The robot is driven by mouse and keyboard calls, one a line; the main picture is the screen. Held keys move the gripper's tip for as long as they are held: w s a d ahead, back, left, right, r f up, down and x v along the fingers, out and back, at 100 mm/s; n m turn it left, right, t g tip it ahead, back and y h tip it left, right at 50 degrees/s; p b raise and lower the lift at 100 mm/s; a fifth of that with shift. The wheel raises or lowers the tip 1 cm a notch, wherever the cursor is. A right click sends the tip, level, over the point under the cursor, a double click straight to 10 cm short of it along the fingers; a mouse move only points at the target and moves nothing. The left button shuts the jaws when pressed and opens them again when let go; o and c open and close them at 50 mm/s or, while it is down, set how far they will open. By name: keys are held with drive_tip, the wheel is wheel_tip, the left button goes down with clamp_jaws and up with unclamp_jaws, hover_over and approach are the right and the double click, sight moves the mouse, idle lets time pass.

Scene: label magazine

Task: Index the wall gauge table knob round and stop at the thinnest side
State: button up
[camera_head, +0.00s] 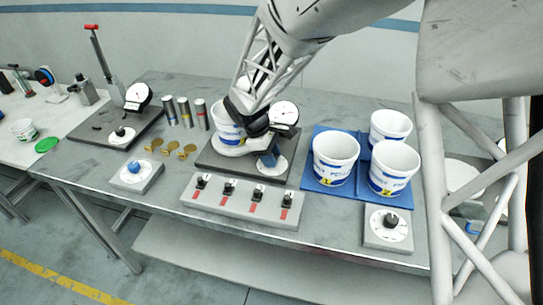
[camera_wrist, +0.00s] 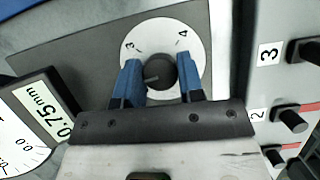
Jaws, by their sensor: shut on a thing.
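The black knob (camera_wrist: 161,71) sits on a white round dial (camera_wrist: 192,50) marked with numbers, 3 and 4 showing in the wrist view. The blue fingers of my gripper (camera_wrist: 160,78) are shut on the knob, one on each side. In the head view my gripper (camera_head: 268,158) is low over the front right of the dark gauge base (camera_head: 218,163), hiding the knob. A white tub (camera_head: 224,117) is on this base, partly hidden by my arm. The gauge dial (camera_head: 285,113) stands behind; a readout (camera_wrist: 47,108) in the wrist view says 0.75mm.
A grey block with several black switches (camera_head: 240,203) lies just in front. A knob block (camera_head: 388,228) is front right, a blue-knob block (camera_head: 137,176) front left. Brass pieces (camera_head: 171,149) lie left.

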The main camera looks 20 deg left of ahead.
drive_tip(key=m+g, duration=0.1)
drive_tip(key=m, duration=0.1)
drive_tip(key=m+g, duration=0.1)
drive_tip(key=m, duration=0.2)
drive_tip(key=shift+w+m+y, duration=0.1)
drive_tip(key=shift+m+y, duration=0.2)
drive_tip(key=m, duration=0.2)
drive_tip(key=m+g+y, duration=0.1)
drive_tip(key=m, duration=0.1)
drive_tip(key=shift+m+g, duration=0.3)
drive_tip(key=shift+m, duration=0.1)
drive_tip(key=o, duration=0.9)
drive_tip(key=shift+v, duration=3.9)
drive_tip(key=shift+d, duration=0.2)
